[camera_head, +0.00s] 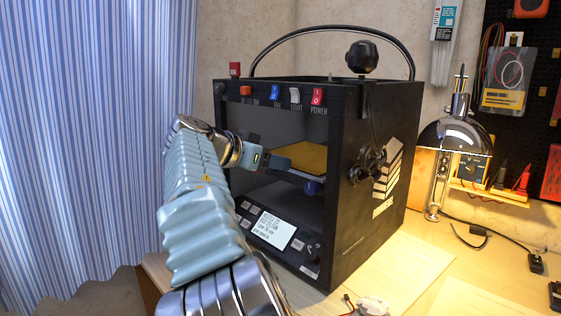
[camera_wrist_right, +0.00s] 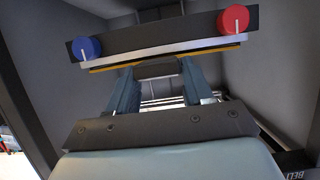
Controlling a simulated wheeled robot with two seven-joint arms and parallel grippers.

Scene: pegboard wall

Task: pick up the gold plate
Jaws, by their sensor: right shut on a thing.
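The gold plate (camera_head: 303,156) is a flat golden sheet inside the open front of a black box-shaped machine (camera_head: 365,215). My right gripper (camera_head: 280,161) reaches into the machine from the left and is shut on the near edge of the plate. In the right wrist view, the two fingers (camera_wrist_right: 158,70) meet the plate's edge, seen as a thin gold strip (camera_wrist_right: 110,68). The fingers hide part of that edge. I cannot tell whether the plate still touches its support. My left gripper is not in view.
In the wrist view, a blue knob (camera_wrist_right: 87,48) and a red knob (camera_wrist_right: 233,19) sit on a dark bar by the plate. The machine's walls and top frame enclose my gripper closely. A desk lamp (camera_head: 455,138) stands right. The table's front right is mostly clear.

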